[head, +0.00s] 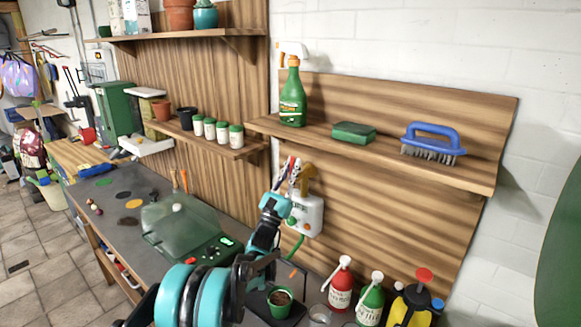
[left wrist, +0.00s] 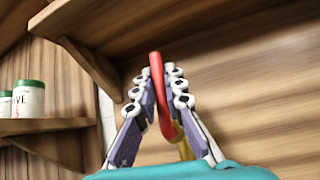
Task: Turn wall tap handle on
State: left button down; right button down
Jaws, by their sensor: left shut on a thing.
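The wall tap (head: 307,178) is brass and sits on the wooden wall panel below the right shelf. Its red handle (left wrist: 157,95) stands upright between the fingers in the left wrist view, with a bit of the brass body (left wrist: 186,150) below it. My left gripper (head: 289,172) is at the tap, shut on the red handle, with a purple-and-white finger on each side (left wrist: 160,80). In the head view the fingers hide most of the handle. My right gripper is not in view.
A white box (head: 309,216) with a green hose (head: 297,246) hangs under the tap. The shelf above (head: 380,150) holds a green spray bottle (head: 292,95), a sponge (head: 353,132) and a blue brush (head: 432,139). Bottles and a small pot (head: 279,304) stand below.

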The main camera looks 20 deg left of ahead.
pick_arm(q)
jog(key=shift+s+a, duration=0.15)
jog(key=c, duration=1.9)
grip_release()
jog(key=shift+r, duration=0.1)
jog(key=o, duration=0.3)
jog(key=shift+s+r, duration=0.2)
jog(key=shift+s, duration=0.05)
jog(key=shift+w+f, duration=0.1)
jog(key=shift+w, duration=0.05)
